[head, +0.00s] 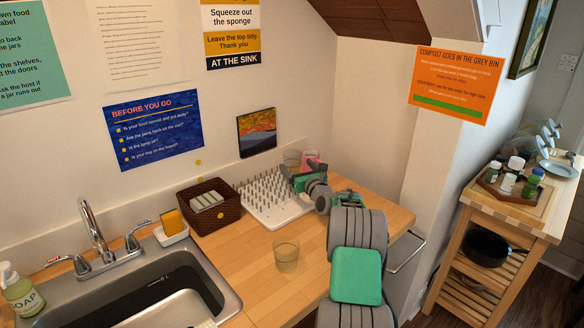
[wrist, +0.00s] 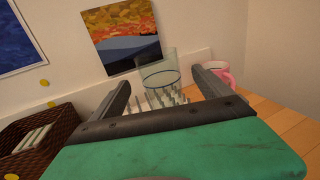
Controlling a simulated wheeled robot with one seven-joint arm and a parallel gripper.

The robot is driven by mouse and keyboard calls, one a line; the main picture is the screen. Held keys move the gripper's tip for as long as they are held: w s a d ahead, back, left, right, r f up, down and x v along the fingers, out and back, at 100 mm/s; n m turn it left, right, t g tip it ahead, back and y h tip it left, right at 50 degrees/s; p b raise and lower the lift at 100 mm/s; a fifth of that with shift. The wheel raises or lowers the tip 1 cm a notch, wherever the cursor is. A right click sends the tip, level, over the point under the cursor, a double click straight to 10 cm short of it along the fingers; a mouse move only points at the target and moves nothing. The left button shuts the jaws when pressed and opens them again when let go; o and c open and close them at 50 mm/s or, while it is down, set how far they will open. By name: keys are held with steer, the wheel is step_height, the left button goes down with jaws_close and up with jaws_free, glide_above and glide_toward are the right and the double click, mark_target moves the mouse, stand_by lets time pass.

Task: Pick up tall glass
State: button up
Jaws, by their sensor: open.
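A clear tall glass (wrist: 158,65) with a blue ring stands upright at the back by the wall, seen between my fingertips in the wrist view. In the head view its upper part (head: 291,156) shows just behind my gripper (head: 297,176); its base is hidden. My gripper (wrist: 160,88) is open and empty, pointing at the glass over the white peg rack (head: 258,205). I cannot tell exactly how far the fingertips are from the glass. A second clear glass (head: 286,255) stands on the counter in front of the rack, away from my gripper.
A pink mug (wrist: 223,72) stands close to the right of the tall glass. A small picture (wrist: 122,36) is on the wall behind. A brown basket (head: 202,207), a sponge holder (head: 171,232) and the sink (head: 160,285) are to the left.

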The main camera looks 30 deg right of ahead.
steer(key=w, duration=0.1)
steer(key=w+p, duration=0.1)
steer(key=w, duration=0.3)
steer(key=shift+d+r+p, duration=0.2)
steer(key=shift+d+p, duration=0.15)
steer(key=shift+d, duration=0.05)
steer(key=shift+c, duration=0.6)
steer(key=c, duration=1.5)
steer(key=shift+c, duration=0.4)
steer(key=shift+r, duration=0.15)
